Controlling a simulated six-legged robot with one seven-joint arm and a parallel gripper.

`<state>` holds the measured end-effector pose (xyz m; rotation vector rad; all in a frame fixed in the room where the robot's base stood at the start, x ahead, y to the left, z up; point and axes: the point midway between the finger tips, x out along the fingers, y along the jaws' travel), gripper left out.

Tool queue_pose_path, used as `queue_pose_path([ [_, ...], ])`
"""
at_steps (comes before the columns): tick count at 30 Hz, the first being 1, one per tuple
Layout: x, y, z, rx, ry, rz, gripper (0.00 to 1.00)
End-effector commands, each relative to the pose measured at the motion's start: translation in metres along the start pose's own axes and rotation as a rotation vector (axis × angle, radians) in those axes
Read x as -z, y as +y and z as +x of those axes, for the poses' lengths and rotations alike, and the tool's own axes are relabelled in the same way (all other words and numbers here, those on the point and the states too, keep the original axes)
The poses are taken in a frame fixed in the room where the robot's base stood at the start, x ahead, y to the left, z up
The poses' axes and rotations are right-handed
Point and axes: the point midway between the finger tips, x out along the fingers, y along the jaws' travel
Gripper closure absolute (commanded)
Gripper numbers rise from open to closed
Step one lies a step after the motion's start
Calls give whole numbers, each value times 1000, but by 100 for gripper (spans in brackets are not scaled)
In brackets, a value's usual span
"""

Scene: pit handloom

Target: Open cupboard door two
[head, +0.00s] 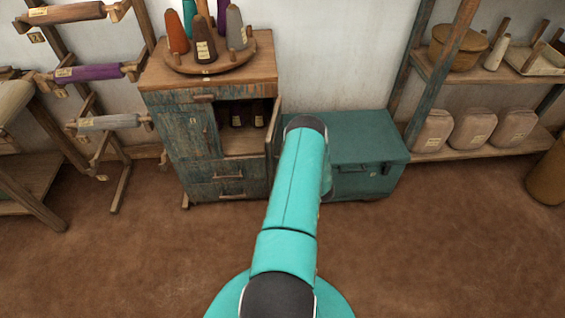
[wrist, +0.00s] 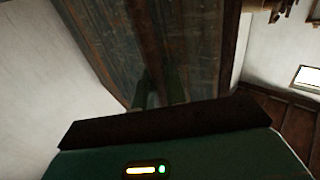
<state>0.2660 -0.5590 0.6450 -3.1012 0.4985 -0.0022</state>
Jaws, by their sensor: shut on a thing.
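The weathered blue-green cupboard (head: 183,135) stands against the back wall. Its left door (head: 195,131) is shut. The right door, cupboard door two (head: 273,130), stands swung out and shows nearly edge-on, with dark objects inside the opening. In the head view my arm hides my gripper. In the wrist view my gripper (wrist: 160,92) is against the worn wooden face of the door (wrist: 105,40). Its fingers are shut on the door's handle, which is too dark to make out.
A green chest (head: 365,150) stands close right of the cupboard. A round tray (head: 205,66) of cones sits on top. A roller rack (head: 100,75) is at the left, shelves (head: 490,150) with bundles at the right. The brown floor in front is clear.

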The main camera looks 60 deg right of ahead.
Motion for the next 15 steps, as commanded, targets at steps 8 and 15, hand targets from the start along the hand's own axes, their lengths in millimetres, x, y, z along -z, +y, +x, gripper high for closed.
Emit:
queue_pose_path([
  [8, 0, 2, -1, -2, -2, -2, 68],
  [15, 0, 2, -1, -2, -1, -1, 68],
])
